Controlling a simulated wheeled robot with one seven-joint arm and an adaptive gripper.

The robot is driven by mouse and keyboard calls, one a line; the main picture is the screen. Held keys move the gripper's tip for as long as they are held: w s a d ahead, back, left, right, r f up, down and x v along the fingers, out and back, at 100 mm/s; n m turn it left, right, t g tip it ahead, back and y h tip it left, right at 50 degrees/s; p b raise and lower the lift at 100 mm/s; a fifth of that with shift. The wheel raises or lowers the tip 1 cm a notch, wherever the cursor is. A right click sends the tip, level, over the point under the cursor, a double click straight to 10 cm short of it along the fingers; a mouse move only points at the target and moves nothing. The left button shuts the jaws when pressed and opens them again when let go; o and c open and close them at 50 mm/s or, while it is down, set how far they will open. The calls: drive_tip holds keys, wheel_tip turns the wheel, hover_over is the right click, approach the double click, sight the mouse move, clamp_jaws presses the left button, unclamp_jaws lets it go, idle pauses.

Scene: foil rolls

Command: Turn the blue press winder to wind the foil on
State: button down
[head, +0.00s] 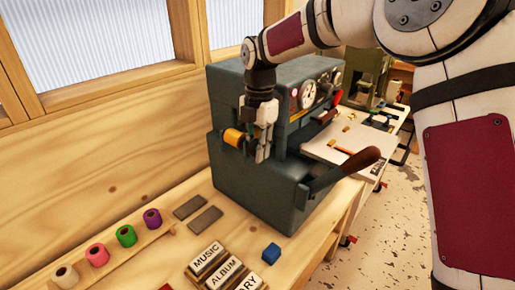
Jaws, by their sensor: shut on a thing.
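The blue press (255,195), a dark blue-grey machine with dials on its face, stands on the wooden bench. An orange-gold foil roll (232,137) sticks out at its upper left front. My gripper (262,153) points down just right of the roll, close against the press. Its fingers are shut on the winder, which they mostly hide. The winder's shape and angle cannot be made out.
A dark-handled lever (347,172) juts from the press front beside a pale platen (325,150). A green machine (367,75) stands behind.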

drive_tip(key=shift+f, duration=0.15)
drive_tip(key=c, duration=1.4)
unclamp_jaws()
drive_tip(key=shift+c, duration=0.2)
drive_tip(key=r, duration=1.2)
drive_tip(key=shift+w+d, duration=0.1)
drive_tip(key=shift+w, duration=0.1)
